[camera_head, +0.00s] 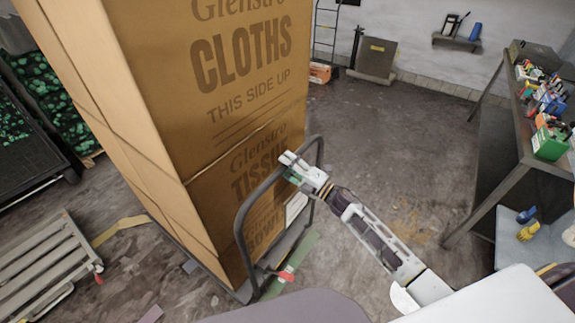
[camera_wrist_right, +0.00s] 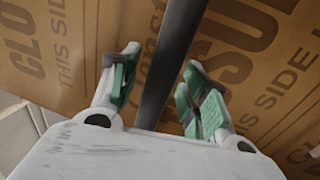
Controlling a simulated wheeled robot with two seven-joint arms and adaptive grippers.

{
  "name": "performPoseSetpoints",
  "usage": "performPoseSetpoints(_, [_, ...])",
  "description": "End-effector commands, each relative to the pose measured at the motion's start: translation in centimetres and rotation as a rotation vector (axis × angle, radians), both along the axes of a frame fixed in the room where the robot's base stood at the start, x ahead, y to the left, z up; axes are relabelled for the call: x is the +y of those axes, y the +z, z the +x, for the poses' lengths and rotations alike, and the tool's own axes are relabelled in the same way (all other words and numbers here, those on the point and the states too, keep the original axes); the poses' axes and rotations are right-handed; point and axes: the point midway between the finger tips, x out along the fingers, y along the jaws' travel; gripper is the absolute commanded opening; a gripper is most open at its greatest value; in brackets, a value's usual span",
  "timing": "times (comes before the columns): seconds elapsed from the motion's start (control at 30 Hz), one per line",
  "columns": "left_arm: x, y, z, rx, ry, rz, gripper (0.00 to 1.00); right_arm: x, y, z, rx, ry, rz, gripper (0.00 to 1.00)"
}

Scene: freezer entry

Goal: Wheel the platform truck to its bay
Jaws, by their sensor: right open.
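The platform truck has a dark tube handle (camera_head: 240,228) at its near end and a low deck. Tall stacked brown cartons (camera_head: 215,75) printed "CLOTHS" and "TISSU…" stand on it and hide most of the deck. My right gripper (camera_head: 290,167) is at the handle's top bar. In the right wrist view the dark handle bar (camera_wrist_right: 168,60) runs between the two green-padded fingers of the right gripper (camera_wrist_right: 158,78), which are apart, with gaps on both sides. The cartons are just beyond the fingertips. My left gripper is not in view. I cannot tell which floor area is the bay.
A workbench (camera_head: 530,150) with several coloured boxes stands at the right. A grey slatted pallet (camera_head: 45,265) lies at lower left, beside a dark rack (camera_head: 25,140). A wall shelf (camera_head: 457,42) is at the back. The floor (camera_head: 390,130) between truck and bench is mostly clear.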

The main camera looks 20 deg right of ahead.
Motion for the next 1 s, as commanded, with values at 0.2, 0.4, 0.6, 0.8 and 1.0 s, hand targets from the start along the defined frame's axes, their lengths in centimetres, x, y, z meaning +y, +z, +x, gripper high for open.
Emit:
performPoseSetpoints(0.2, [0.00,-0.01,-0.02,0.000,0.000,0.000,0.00,0.00,-0.02,0.00,0.000,0.000,0.000,0.46])
performPoseSetpoints(0.4, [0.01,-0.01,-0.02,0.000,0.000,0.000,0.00,0.00,-0.02,0.00,0.000,0.000,0.000,0.23])
performPoseSetpoints(0.6, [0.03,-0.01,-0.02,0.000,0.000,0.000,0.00,-0.01,-0.03,-0.01,0.000,0.000,0.000,0.00])
performPoseSetpoints(0.8, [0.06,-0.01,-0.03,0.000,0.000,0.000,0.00,-0.03,-0.06,-0.04,0.001,0.000,-0.001,0.00])
performPoseSetpoints(1.0, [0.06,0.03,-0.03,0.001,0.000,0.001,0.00,-0.62,-0.16,-0.82,0.002,0.001,-0.003,0.00])
